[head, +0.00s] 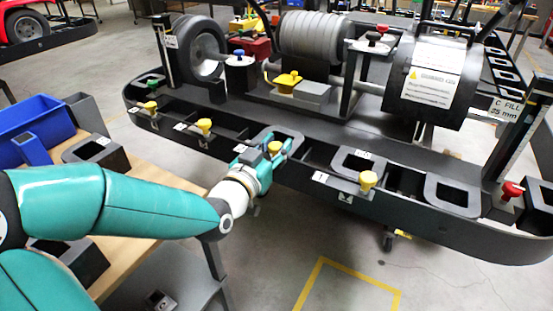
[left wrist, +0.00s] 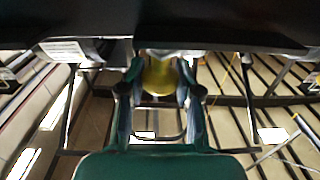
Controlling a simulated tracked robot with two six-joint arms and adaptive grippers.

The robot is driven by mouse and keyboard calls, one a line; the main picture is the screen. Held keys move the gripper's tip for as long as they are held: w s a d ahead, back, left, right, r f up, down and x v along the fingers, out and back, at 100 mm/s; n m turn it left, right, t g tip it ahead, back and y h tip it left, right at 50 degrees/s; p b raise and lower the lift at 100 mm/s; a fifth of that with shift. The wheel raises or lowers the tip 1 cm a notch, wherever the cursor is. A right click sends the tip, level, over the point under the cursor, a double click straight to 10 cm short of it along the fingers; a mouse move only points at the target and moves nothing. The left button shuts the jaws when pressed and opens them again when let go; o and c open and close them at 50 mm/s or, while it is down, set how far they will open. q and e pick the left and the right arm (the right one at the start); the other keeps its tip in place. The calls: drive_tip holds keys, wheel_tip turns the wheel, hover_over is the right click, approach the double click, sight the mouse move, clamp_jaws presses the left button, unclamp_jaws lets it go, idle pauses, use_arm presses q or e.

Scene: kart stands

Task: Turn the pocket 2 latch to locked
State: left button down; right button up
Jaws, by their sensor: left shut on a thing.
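My left gripper (head: 272,152) reaches the front edge of the black kart stand (head: 300,176). It is shut on a yellow latch knob (head: 275,147), whose top shows just past the fingers. In the left wrist view the yellow knob (left wrist: 160,75) sits between the two fingers (left wrist: 158,92), under the dark edge of the stand. The latch's plate and its label are mostly hidden by the gripper, so I cannot read the pocket number or tell the latch's angle. My right gripper is not in view.
Other yellow knobs stand on the same edge, to the left (head: 204,125) and right (head: 368,180). A red knob (head: 512,190) is at the far right. A wooden table (head: 130,190) with a blue bin (head: 35,122) is at left. The floor in front of the stand is clear.

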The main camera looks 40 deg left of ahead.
use_arm(q)
drive_tip(key=m+h, duration=0.1)
drive_tip(key=m+h+b, duration=0.1)
drive_tip(key=h, duration=0.1)
drive_tip(key=shift+a+f+b, duration=0.15)
drive_tip(key=shift+a+b, duration=0.05)
drive_tip(key=shift+b, duration=0.1)
drive_tip(key=shift+m+h, duration=0.6)
drive_tip(key=shift+h, duration=0.5)
drive_tip(key=shift+r+m+h+p, duration=0.3)
drive_tip(key=shift+m+h+p, duration=0.35)
drive_tip(key=shift+h, duration=0.35)
drive_tip(key=m+g+h+p, duration=0.2)
drive_tip(key=m+h+p, duration=0.1)
drive_tip(key=h, duration=0.1)
drive_tip(key=shift+r+p, duration=0.1)
drive_tip(key=shift+p, duration=0.2)
drive_tip(key=shift+d+m+g+h+p, duration=0.15)
drive_tip(key=shift+m+g+h+p, duration=0.85)
drive_tip(key=shift+h, duration=0.4)
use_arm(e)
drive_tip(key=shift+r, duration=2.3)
use_arm(q)
drive_tip(key=c, duration=0.8)
unclamp_jaws()
drive_tip(key=shift+f, duration=0.2)
